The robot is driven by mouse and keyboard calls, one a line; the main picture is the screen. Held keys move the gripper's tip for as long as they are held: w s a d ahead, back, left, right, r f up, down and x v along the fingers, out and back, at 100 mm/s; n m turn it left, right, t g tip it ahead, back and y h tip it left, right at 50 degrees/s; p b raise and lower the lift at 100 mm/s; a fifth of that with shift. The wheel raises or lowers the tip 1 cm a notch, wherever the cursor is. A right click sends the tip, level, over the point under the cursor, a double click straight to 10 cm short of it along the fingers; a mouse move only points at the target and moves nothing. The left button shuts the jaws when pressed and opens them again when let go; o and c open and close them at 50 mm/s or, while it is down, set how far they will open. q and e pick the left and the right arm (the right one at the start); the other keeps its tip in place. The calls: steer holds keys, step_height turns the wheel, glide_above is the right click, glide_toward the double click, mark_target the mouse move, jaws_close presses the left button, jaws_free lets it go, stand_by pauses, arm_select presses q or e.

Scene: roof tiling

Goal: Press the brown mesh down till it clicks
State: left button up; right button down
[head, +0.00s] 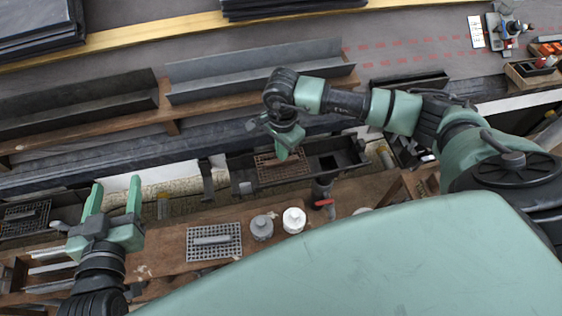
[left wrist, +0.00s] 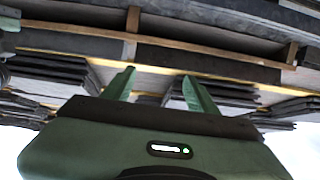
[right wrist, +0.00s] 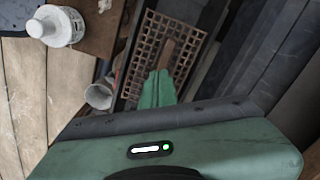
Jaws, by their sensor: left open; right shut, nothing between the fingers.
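The brown mesh (head: 292,172) is a square grid with a brown bar across its middle. It sits in the dark trough in the middle of the head view and also shows in the right wrist view (right wrist: 187,42). My right gripper (head: 283,156) is shut and empty, its fingers pointing down over the mesh. In the right wrist view its fingertips (right wrist: 159,73) overlap the mesh near the lower end of the bar; I cannot tell whether they touch. My left gripper (head: 116,186) is open and empty, well to the left, away from the mesh; its fingers also show in the left wrist view (left wrist: 158,75).
A grey mesh (head: 232,236) with a handle, a grey pot (head: 261,228) and a white pot (head: 294,220) stand on the wooden board in front of the trough. A dark tool with a red part (head: 322,196) is right of the mesh. Long slate-grey channels (head: 250,72) lie behind.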

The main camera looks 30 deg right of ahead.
arm_select(q)
steer(key=shift+w+d+r+t+h+b, duration=0.15)
steer(key=shift+r+t, duration=0.2)
steer(key=shift+r, duration=0.2)
steer(key=shift+w+d+r+t+h+b, duration=0.15)
steer(key=shift+r+t, duration=0.15)
steer(key=shift+r, duration=0.2)
steer(key=shift+w+d+r+t+b, duration=0.15)
steer(key=shift+r+t, duration=0.2)
steer(key=shift+r, duration=0.2)
arm_select(e)
steer(key=shift+f, duration=0.45)
arm_select(q)
steer(key=shift+w+d+r+t+h, duration=0.15)
steer(key=shift+r+t+h, duration=0.25)
steer(key=shift+r+t, duration=0.75)
arm_select(e)
steer(key=shift+f, duration=0.35)
stand_by(0.5)
arm_select(q)
steer(key=shift+r+g, duration=0.25)
steer(key=shift+g, duration=0.1)
